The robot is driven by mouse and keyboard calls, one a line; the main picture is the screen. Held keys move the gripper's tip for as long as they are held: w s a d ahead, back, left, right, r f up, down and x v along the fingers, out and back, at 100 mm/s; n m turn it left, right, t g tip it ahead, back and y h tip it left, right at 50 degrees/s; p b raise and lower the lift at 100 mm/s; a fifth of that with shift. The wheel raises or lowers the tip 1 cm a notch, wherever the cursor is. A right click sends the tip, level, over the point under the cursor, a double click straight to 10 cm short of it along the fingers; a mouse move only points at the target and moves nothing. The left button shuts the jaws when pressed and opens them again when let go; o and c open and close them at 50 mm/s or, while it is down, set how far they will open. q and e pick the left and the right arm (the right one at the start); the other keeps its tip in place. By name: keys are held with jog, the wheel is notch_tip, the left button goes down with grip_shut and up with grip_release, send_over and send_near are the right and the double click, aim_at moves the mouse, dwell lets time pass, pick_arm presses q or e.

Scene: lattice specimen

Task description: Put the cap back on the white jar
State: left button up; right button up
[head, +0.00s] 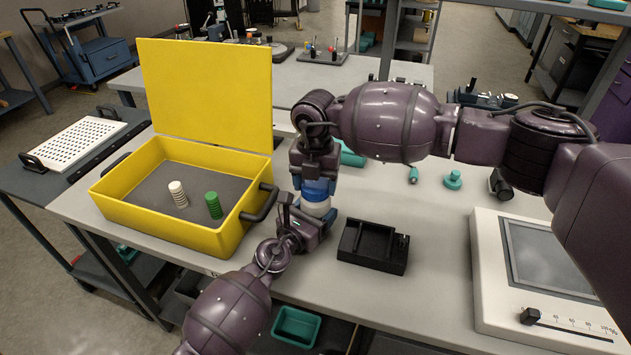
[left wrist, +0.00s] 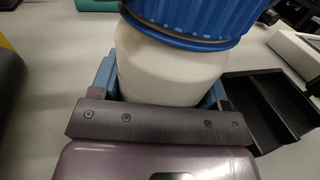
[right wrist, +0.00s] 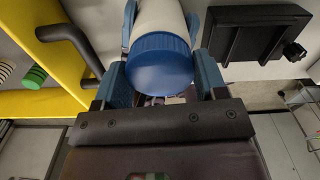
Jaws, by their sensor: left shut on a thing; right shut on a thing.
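The white jar (head: 316,207) stands upright on the table, right of the yellow case. Its body also shows in the left wrist view (left wrist: 165,70). The ribbed blue cap (head: 318,187) is at the top of the jar, and it shows in the right wrist view (right wrist: 160,65). I cannot tell whether it is screwed down. My left gripper (head: 308,226) is shut on the jar's body from the front. My right gripper (head: 316,180) points down from above, shut on the cap. Its fingers partly hide the cap in the head view.
The open yellow case (head: 165,222) holds white discs (head: 178,194) and green discs (head: 213,205). A black tray (head: 372,246) lies just right of the jar. A teal knob-shaped piece (head: 453,180) and a white panel with a screen (head: 500,290) are further right.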

jog(key=o, duration=1)
jog(key=shift+r, duration=2.25)
jog(key=shift+c, duration=0.3)
